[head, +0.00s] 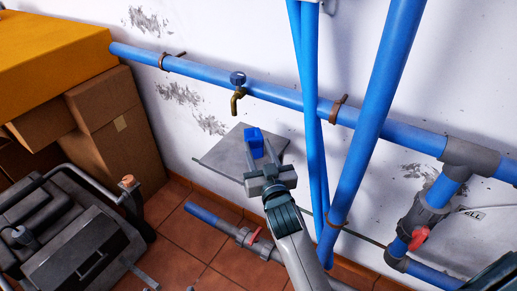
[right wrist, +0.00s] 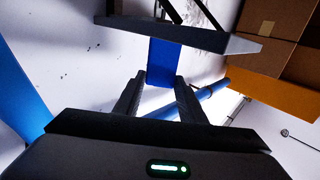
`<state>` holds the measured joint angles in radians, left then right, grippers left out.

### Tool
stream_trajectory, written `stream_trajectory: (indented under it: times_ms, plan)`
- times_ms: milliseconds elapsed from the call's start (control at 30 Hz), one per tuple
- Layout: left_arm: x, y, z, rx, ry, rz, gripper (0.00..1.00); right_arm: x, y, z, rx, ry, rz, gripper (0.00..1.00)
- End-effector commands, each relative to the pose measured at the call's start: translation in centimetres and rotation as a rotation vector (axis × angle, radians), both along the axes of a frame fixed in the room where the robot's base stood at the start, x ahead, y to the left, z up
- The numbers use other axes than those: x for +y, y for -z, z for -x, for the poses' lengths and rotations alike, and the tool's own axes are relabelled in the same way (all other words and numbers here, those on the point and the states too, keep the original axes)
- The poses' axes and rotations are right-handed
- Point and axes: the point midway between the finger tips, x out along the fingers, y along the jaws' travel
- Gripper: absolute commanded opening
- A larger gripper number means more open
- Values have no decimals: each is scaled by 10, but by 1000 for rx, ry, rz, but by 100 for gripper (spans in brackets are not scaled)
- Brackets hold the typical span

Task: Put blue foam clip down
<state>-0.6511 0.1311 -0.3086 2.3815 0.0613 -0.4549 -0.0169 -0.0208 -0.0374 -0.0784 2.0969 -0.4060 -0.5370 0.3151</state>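The blue foam clip (head: 253,141) is a small bright blue block at the grey shelf panel (head: 219,155) by the wall. My right gripper (head: 266,150) reaches it from the front, with its fingertips at the clip's sides. In the right wrist view the clip (right wrist: 163,64) fills the space between the two fingertips (right wrist: 161,80), and its far end meets the shelf edge (right wrist: 185,36). The fingers look closed on it. Whether the clip's full weight rests on the shelf cannot be told. My left gripper is not in view.
A blue pipe (head: 205,73) with a brass tap (head: 236,100) runs along the wall behind the shelf. Blue upright pipes (head: 372,110) stand close to the right of my right arm. Cardboard boxes (head: 110,125) and a dark machine (head: 80,245) are at the left.

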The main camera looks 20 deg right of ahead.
Motion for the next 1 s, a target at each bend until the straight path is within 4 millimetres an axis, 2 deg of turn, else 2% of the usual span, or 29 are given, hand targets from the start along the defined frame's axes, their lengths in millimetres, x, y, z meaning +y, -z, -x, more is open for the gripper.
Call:
stream_trajectory:
  times_ms: [33, 67, 567, 767, 1000]
  plan:
    - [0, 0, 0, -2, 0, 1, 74, 0, 0, 0, 0, 0, 0, 48]
    - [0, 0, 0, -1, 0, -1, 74, 0, 0, 0, 0, 0, 0, 55]
    - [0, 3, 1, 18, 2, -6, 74, 1, -2, 4, 1, 0, 0, 55]
    - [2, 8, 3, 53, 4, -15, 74, 4, -2, 26, 2, 0, -1, 55]
    - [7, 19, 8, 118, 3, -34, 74, 8, -2, 65, 3, 0, -2, 55]
